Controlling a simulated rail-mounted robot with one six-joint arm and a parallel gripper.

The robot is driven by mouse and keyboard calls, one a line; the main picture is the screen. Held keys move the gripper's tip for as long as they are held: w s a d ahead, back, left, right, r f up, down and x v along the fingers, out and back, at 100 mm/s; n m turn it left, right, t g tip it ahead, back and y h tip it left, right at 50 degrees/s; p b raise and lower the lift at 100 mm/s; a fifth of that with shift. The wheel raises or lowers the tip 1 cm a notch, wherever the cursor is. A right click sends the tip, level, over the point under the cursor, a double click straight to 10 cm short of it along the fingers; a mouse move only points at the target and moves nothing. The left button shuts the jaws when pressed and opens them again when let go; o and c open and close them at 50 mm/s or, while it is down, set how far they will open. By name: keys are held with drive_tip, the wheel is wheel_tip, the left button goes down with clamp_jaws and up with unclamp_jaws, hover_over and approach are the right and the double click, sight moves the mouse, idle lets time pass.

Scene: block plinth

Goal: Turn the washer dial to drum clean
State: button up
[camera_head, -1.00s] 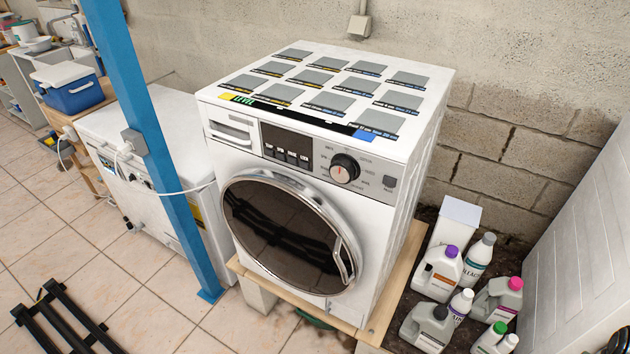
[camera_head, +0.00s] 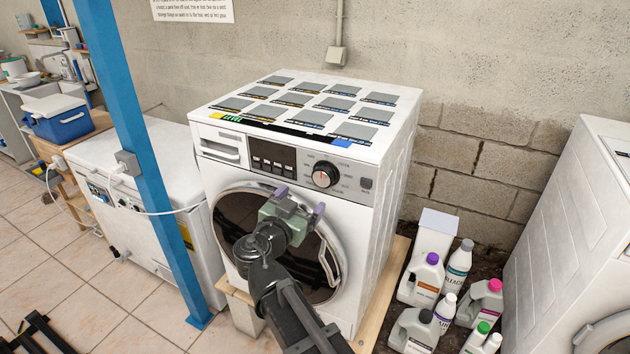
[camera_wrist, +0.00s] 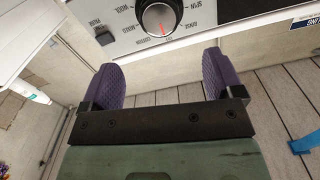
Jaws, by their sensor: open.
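The white washer (camera_head: 365,215) stands in the middle of the head view. Its round black and silver dial (camera_head: 325,174) is on the front panel, right of the display and buttons. A red mark shows on the dial's face. My gripper (camera_head: 298,201) is in front of the round door, below and left of the dial in the head view. Its purple fingers (camera_wrist: 160,75) are open and empty, apart from the dial.
Several detergent and bleach bottles (camera_head: 420,277) stand on the floor right of the washer. A blue post (camera_head: 140,150) and a white chest (camera_head: 140,185) are at the left. Another white appliance (camera_head: 585,220) is at the right. Flat cards (camera_head: 311,118) lie on the washer top.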

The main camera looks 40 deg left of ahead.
sight(321, 179)
drive_tip(key=w, duration=0.3)
drive_tip(key=w+a, duration=0.1)
drive_tip(key=w, duration=0.2)
drive_tip(key=w+a, duration=0.1)
drive_tip(key=w, duration=0.3)
drive_tip(key=shift+w, duration=0.1)
drive_tip(key=c, duration=0.9)
